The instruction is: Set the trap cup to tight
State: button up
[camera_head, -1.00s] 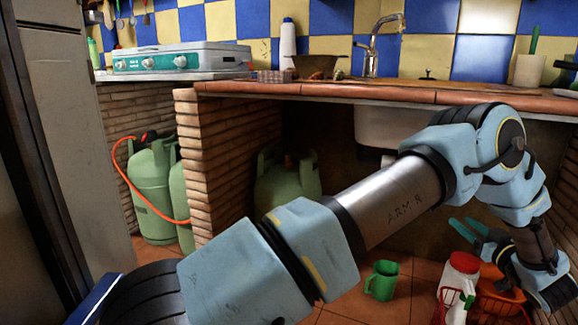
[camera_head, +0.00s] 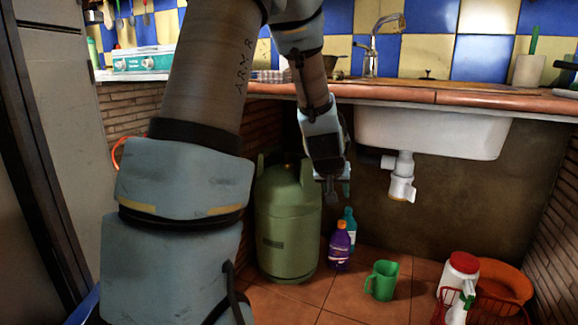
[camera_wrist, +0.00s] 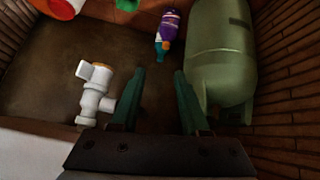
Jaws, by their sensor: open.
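The white sink trap (camera_head: 403,168) hangs from a pipe under the white basin. Its cup (camera_head: 401,190) is the lowest part, with a tan underside and a wing-like tab. In the wrist view the trap (camera_wrist: 92,102) stands left of my fingers, its cup (camera_wrist: 96,74) towards the top of the picture. How tight the cup sits cannot be told. My gripper (camera_head: 334,186) is under the counter, left of the trap and apart from it. In the wrist view its two green fingers (camera_wrist: 158,78) are open with nothing between them.
A green gas cylinder (camera_head: 286,222) stands close to my gripper. A purple bottle (camera_head: 341,246), a teal bottle (camera_head: 350,222), a green mug (camera_head: 382,281) and a red basket (camera_head: 492,303) are on the floor. The counter edge (camera_head: 390,94) and basin (camera_head: 432,132) are overhead.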

jog(key=s+a+f+n+g+y, duration=0.25)
jog(key=s+a+g, duration=0.35)
jog(key=s+a, duration=1.35)
notch_tip(320, 180, up, 38)
jog(key=w+p, duration=0.1)
jog(key=p, duration=3.6)
jog(key=shift+m, duration=0.45)
